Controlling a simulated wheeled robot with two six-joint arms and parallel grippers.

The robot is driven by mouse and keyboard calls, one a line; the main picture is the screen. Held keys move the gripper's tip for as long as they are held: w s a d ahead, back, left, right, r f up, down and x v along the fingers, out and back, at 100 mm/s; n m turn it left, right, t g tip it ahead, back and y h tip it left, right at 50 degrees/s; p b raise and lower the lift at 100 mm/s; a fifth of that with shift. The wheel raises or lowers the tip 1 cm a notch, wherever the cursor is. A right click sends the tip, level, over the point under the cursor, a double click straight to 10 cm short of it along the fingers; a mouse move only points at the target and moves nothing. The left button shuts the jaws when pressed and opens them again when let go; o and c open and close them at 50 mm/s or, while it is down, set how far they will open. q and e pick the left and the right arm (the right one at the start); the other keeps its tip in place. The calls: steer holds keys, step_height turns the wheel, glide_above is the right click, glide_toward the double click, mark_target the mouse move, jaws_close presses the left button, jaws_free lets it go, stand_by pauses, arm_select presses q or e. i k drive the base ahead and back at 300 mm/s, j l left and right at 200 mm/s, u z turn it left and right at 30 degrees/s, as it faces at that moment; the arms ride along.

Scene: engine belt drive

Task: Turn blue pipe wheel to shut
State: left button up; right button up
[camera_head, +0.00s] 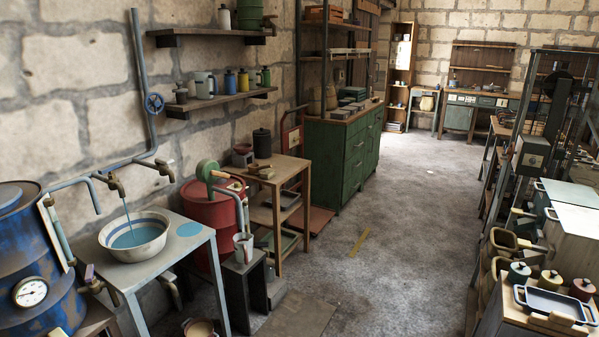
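The blue pipe wheel (154,102) is a small round handwheel on the blue-grey pipe (138,60) that runs down the stone wall at the left. Below it the pipe bends and joins a brass tap (117,188). A thin blue stream (128,217) falls from this tap into a white bowl (115,252) with blue liquid in it. The bowl stands on a grey metal table (205,237). Neither of my grippers shows in the head view, and nothing touches the wheel.
A blue patch (190,229) lies on the table beside the bowl. A blue barrel with a gauge (30,292) stands at the left, a red barrel (205,212) behind the table. A wall shelf (225,98) holds several mugs and canisters. The grey floor (400,210) is open in the middle.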

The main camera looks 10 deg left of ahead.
mark_target(155, 103)
steer(key=i+l+u, duration=0.1)
steer(key=i, duration=1.7)
